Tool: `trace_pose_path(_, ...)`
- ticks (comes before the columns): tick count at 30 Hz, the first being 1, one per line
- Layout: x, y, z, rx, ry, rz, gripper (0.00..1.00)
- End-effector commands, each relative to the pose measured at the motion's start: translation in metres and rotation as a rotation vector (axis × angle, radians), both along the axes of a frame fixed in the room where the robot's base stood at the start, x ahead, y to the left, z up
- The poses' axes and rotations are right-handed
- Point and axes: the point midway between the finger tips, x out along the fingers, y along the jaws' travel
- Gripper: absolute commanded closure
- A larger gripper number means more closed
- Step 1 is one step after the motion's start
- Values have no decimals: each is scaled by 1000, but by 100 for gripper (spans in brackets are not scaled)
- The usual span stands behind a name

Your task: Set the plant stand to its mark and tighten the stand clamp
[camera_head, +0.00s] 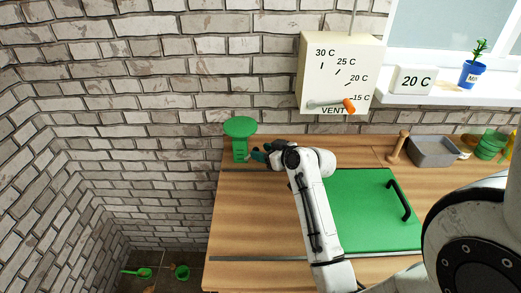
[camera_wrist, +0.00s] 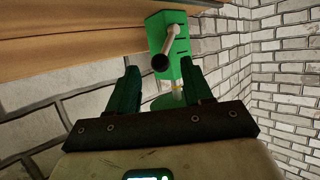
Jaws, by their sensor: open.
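The green plant stand (camera_head: 240,127) stands at the far left corner of the wooden worktop, with a round top on a slim post. In the wrist view its green post (camera_wrist: 158,28) appears with dark lines on one side. A grey lever with a dark round end (camera_wrist: 160,63) sticks out from the post. My gripper (camera_head: 259,156) is open beside the stand, on its right in the head view. In the wrist view my open gripper (camera_wrist: 160,82) has the lever end between and beyond its fingertips. I cannot tell whether anything touches. The mark is too small to make out.
A green panel with a black handle (camera_head: 375,212) covers the worktop's middle right. A grey bin (camera_head: 433,151) and a wooden peg (camera_head: 398,146) stand behind it. The vent box (camera_head: 341,70) hangs above. A blue-potted plant (camera_head: 471,74) sits on the sill. The worktop's left front is clear.

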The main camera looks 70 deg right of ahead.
Motion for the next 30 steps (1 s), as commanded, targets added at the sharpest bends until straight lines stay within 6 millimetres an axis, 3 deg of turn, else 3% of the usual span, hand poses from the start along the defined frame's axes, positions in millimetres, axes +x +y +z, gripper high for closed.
trace_pose_path(6,14,-6,-6,-1,0,-2,50)
trace_pose_path(15,15,-7,-7,0,0,-1,50)
trace_pose_path(30,15,-7,-7,0,0,-1,98)
